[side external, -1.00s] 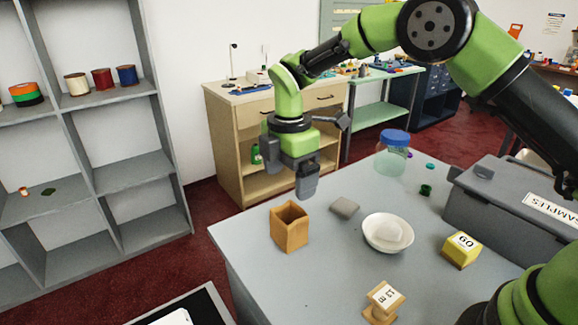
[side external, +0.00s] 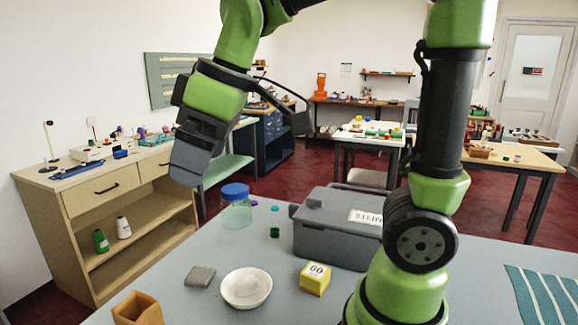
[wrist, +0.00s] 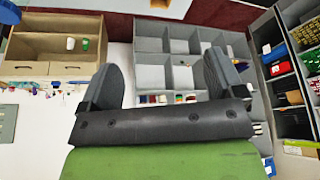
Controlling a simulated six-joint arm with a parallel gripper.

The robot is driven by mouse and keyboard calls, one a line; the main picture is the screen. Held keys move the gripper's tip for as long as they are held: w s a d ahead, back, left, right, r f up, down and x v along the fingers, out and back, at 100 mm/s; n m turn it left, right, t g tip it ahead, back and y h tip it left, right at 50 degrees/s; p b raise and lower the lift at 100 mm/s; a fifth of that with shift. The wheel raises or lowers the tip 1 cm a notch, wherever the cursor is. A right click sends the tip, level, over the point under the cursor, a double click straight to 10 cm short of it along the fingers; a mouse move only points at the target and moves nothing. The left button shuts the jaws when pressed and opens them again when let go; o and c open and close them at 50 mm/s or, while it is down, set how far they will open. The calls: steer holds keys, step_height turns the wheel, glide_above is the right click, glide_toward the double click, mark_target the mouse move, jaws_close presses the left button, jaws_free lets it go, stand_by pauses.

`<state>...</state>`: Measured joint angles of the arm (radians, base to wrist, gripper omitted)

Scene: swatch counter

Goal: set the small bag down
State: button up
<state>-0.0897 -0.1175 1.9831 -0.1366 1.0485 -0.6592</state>
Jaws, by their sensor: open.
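My gripper (side external: 188,168) is raised over the far left part of the counter, clear of everything on it. In the wrist view its two fingers (wrist: 165,68) stand wide apart with nothing between them. A small grey, textured, flat piece (side external: 199,277) lies on the counter top; it may be the small bag, but I cannot be sure. A white dish (side external: 246,303) stands to its right, with a pale shape inside that I cannot make out clearly. No other bag shows.
An open brown box (side external: 138,308) stands at the front left. A yellow block marked 60 (side external: 315,279) is right of the dish. Behind are a blue-lidded jar (side external: 236,208), small green pieces and a grey SAMPLES case (side external: 338,228). Bare counter lies between them.

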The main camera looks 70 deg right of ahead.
steer(key=s+d+m+t, duration=0.1)
steer(key=s+m+t, duration=0.2)
steer(key=s+m, duration=0.5)
steer(key=s+f, duration=0.1)
steer(key=s, duration=0.2)
steer(key=shift+d+m, duration=0.25)
steer(key=shift+m, duration=0.15)
